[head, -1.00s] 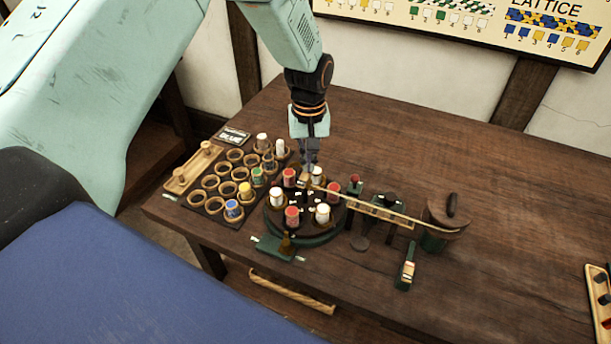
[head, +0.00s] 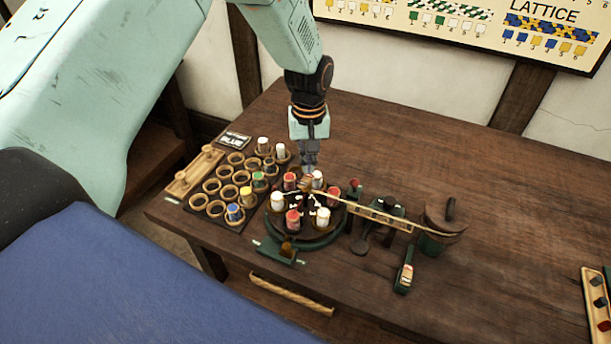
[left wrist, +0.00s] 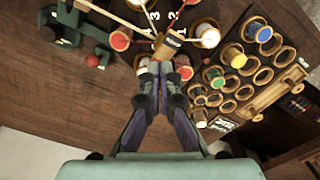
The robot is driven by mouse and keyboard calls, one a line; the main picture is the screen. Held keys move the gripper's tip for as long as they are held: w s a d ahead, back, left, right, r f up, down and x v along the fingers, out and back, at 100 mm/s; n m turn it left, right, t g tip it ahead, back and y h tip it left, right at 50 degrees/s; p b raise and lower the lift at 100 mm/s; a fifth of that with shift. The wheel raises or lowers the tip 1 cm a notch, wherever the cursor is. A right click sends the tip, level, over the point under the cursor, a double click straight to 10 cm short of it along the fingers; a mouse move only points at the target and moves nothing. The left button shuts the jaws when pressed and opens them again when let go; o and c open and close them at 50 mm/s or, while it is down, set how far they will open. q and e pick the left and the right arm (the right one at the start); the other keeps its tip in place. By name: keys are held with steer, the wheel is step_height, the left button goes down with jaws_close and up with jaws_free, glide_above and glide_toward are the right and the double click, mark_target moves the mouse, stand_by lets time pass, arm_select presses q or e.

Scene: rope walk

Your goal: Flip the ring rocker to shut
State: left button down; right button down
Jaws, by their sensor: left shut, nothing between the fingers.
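The ring (head: 318,240) is a round green and dark stand carrying several red and white spools. Strands run from the spools to a small wooden block (head: 306,184) above its middle, also in the left wrist view (left wrist: 168,46). My left gripper (head: 309,168) points down behind the block; in the left wrist view its fingertips (left wrist: 154,70) are together and empty, close to the block and a white spool. A small green bracket with a brown knob (head: 287,249) sits at the ring's front edge. I cannot tell which part is the rocker. My right gripper is not in view.
A spool rack (head: 213,207) with round wooden holders stands left of the ring. A green block (head: 404,277) stands in front.

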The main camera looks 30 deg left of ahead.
mark_target(308, 176)
arm_select(q)
step_height(308, 176, up, 6)
steer(key=p, duration=0.4)
steer(key=shift+p, duration=0.4)
steer(key=shift+m, duration=0.9)
steer(key=s+f, duration=0.3)
steer(key=s+d+f, duration=0.1)
steer(key=s+f, duration=0.5)
steer(key=shift+d, duration=0.35)
steer(key=s+d+f+m, duration=0.1)
steer(key=s+f+m, duration=0.15)
steer(key=s, duration=1.15)
steer(key=s+d+f+m, duration=0.1)
steer(key=s+f+m, duration=0.15)
steer(key=s, duration=1.05)
step_height(308, 176, down, 22)
steer(key=b, duration=2.1)
steer(key=shift+w+a+r+n, duration=0.2)
steer(key=shift+w+r+n, duration=0.05)
steer(key=shift+w+n, duration=0.05)
